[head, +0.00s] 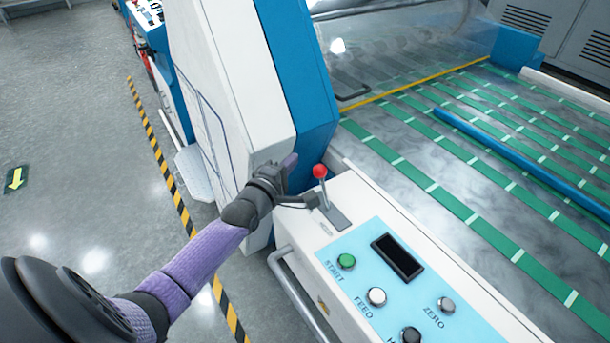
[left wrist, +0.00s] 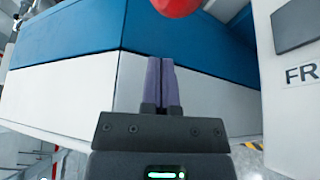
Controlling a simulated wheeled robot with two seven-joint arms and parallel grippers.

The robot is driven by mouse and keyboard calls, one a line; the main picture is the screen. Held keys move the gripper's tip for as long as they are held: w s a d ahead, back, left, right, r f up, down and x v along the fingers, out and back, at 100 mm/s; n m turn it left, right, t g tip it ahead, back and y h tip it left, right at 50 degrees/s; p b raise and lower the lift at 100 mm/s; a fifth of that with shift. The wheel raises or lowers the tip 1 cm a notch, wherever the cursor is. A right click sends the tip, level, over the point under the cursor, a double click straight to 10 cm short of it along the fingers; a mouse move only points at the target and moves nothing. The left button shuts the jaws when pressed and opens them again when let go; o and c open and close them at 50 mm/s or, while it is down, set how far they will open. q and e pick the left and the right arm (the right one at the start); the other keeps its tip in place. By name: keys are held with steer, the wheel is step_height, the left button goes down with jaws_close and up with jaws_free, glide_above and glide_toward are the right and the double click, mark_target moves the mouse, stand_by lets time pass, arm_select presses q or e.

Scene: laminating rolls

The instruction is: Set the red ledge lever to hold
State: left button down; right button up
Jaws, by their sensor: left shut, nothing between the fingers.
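The red ledge lever (head: 320,172) has a red ball knob on a thin metal stem. It stands up from a grey base plate (head: 340,217) on the white ledge. My left gripper (head: 290,162) is shut and empty, just left of the knob and close to it. In the left wrist view the shut purple fingers (left wrist: 162,82) point at the white and blue housing. The red knob (left wrist: 178,5) shows there at the top edge, apart from the fingertips. My right gripper is not in view.
A light blue panel (head: 365,250) with START, FEED and ZERO buttons and a dark display (head: 398,257) lies right of the lever. The tall white and blue housing (head: 245,70) stands behind the gripper. A rail (head: 300,300) runs along the ledge front.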

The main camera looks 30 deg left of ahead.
mark_target(324, 188)
arm_select(q)
steer(key=d, duration=0.1)
steer(key=d+p, duration=0.1)
steer(key=d, duration=0.1)
steer(key=shift+s+d+r+p, duration=0.15)
steer(key=shift+r+p, duration=0.1)
steer(key=shift+p, duration=0.1)
steer(key=shift+d+f, duration=0.1)
steer(key=shift+d, duration=0.15)
steer(key=shift+s+d, duration=0.1)
steer(key=shift+d+r+m, duration=0.2)
steer(key=shift+m, duration=0.1)
